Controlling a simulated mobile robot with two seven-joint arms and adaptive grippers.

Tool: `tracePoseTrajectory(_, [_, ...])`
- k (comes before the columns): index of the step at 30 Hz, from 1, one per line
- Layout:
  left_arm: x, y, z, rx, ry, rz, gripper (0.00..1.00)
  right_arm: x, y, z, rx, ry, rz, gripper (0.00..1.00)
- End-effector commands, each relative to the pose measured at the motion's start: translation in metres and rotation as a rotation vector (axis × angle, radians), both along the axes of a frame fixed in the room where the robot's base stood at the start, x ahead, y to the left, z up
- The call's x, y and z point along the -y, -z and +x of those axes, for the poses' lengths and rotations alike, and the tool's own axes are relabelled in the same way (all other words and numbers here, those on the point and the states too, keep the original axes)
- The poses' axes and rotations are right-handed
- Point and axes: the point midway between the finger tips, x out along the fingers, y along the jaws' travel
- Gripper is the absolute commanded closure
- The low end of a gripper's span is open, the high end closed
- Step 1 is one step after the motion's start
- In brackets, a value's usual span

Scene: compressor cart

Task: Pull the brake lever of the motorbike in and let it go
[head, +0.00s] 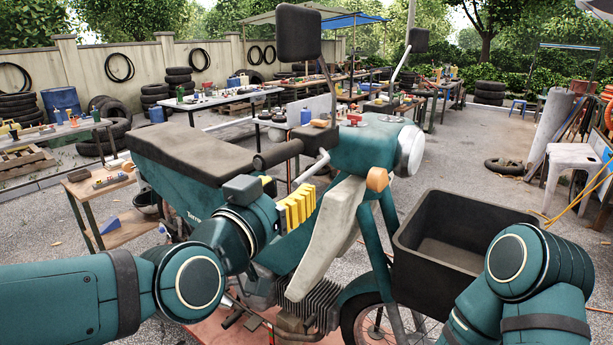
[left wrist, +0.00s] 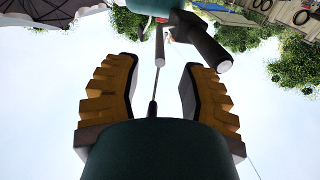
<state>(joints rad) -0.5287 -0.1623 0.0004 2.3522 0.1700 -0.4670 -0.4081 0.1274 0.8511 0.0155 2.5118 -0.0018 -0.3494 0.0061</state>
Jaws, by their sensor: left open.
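The teal motorbike (head: 365,148) stands in the middle of the head view, headlight to the right. Its near handlebar grip (head: 277,154) is a dark cylinder, and the pale brake lever (head: 311,168) sits just beside it. My left gripper (head: 298,209), with yellow fingers, is below the lever. In the left wrist view my open left gripper (left wrist: 160,95) has a clear gap between its fingers. The lever's end (left wrist: 159,48) shows beyond the gap, apart from both fingers, with the grip (left wrist: 205,42) to its right. My right arm shows at the lower right; its gripper is out of view.
A black open bin (head: 450,245) is at the bike's front, near my right arm. A mirror (head: 298,33) rises on a stem above the handlebar. The dark seat (head: 195,150) lies left of the grip. Tables with tools (head: 230,97) stand behind.

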Motion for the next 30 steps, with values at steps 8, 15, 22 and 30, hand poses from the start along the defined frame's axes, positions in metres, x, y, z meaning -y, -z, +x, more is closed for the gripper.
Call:
tracePoseTrajectory(8, [0.022, 0.001, 0.04, -0.001, 0.001, 0.002, 0.59, 0.0, 0.002, -0.001, -0.002, -0.002, 0.0, 0.59])
tracePoseTrajectory(15, [0.03, 0.001, 0.058, 0.0, 0.001, 0.001, 0.59, 0.0, 0.002, -0.001, -0.002, -0.002, 0.0, 0.59])
tracePoseTrajectory(22, [0.032, 0.0, 0.061, 0.0, 0.001, 0.0, 0.59, 0.0, 0.002, -0.001, -0.002, -0.002, 0.0, 0.59])
tracePoseTrajectory(30, [0.032, 0.0, 0.061, 0.0, 0.001, 0.0, 1.0, 0.0, 0.002, -0.001, -0.002, -0.002, 0.0, 0.59])
